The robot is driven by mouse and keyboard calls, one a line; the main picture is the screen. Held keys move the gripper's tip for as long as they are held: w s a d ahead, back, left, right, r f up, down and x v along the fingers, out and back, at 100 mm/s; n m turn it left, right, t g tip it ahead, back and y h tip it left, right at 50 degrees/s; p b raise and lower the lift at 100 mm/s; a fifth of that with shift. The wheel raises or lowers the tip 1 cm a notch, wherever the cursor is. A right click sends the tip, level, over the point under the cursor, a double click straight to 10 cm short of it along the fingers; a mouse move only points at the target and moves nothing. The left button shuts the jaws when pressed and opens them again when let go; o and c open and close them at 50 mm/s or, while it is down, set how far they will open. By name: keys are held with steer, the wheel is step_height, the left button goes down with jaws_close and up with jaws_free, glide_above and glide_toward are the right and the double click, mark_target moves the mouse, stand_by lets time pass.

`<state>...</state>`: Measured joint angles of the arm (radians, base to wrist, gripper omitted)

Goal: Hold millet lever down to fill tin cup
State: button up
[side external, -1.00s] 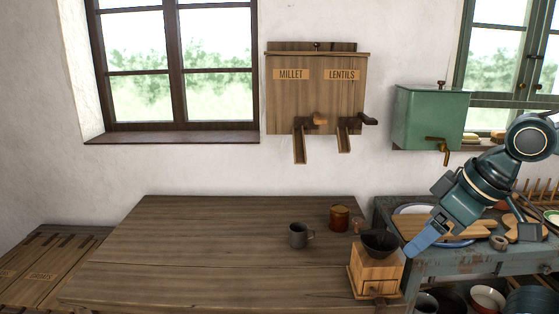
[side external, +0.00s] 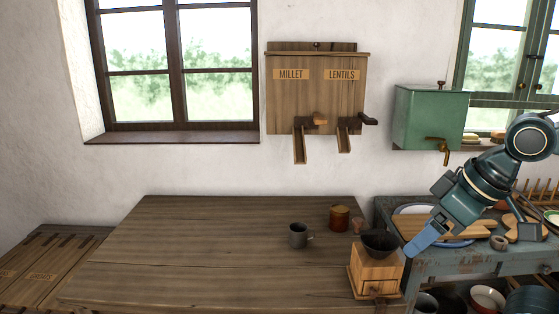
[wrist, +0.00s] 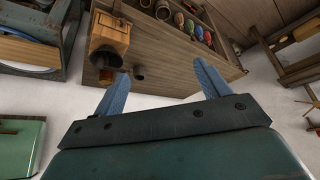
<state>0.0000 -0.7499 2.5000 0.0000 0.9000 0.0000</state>
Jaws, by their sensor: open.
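The wall dispenser (side external: 285,95) has a MILLET side and a LENTILS side. The millet lever (side external: 320,118) has a light orange-brown end and sits above the millet chute (side external: 300,146). The lentils lever (side external: 369,120) is dark. The grey tin cup (side external: 297,235) stands upright on the wooden table, below and apart from the chute; its inside cannot be made out. My gripper (side external: 422,240) is at the right, beside the grinder and away from cup and levers. In the wrist view my gripper (wrist: 163,88) has two blue fingers spread apart with nothing between them.
The wooden table (side external: 190,260) is clear on its left. A wooden grinder (side external: 375,275) with a dark hopper stands at its right front. A brown jar (side external: 339,217) stands behind the cup. A green tank (side external: 430,118) with a brass tap hangs right of the dispenser.

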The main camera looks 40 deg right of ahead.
steer(key=c, duration=0.6)
steer(key=shift+w+d+r, duration=0.2)
steer(key=shift+w+r, duration=0.15)
steer(key=shift+w, duration=0.2)
steer(key=c, duration=0.7)
steer(key=w+d+r+m+t+h, duration=0.1)
steer(key=w+d+r, duration=0.1)
steer(key=w, duration=0.3)
steer(key=w+d+r+m+t+h, duration=0.1)
steer(key=w+d+r+m, duration=0.1)
steer(key=w, duration=0.3)
steer(key=w+d+r+m+t+h, duration=0.1)
steer(key=w+d+r, duration=0.2)
steer(key=w, duration=0.3)
steer(key=shift+d+r+m+h, duration=0.15)
steer(key=shift+r+m+h, duration=0.2)
steer(key=shift+r, duration=0.3)
jaws_close()
steer(key=w+d+r+m+t+h, duration=0.1)
steer(key=w+d+r+m+h, duration=0.1)
steer(key=w, duration=0.6)
steer(key=w+d+r+m+t+h, duration=0.1)
steer(key=w+d+r+m+h, duration=0.1)
steer(key=w+d+r+h, duration=0.2)
steer(key=w+d+h, duration=0.1)
steer(key=w+d, duration=0.2)
steer(key=w, duration=0.1)
steer(key=shift+w+d+r, duration=0.3)
steer(key=shift+r, duration=0.1)
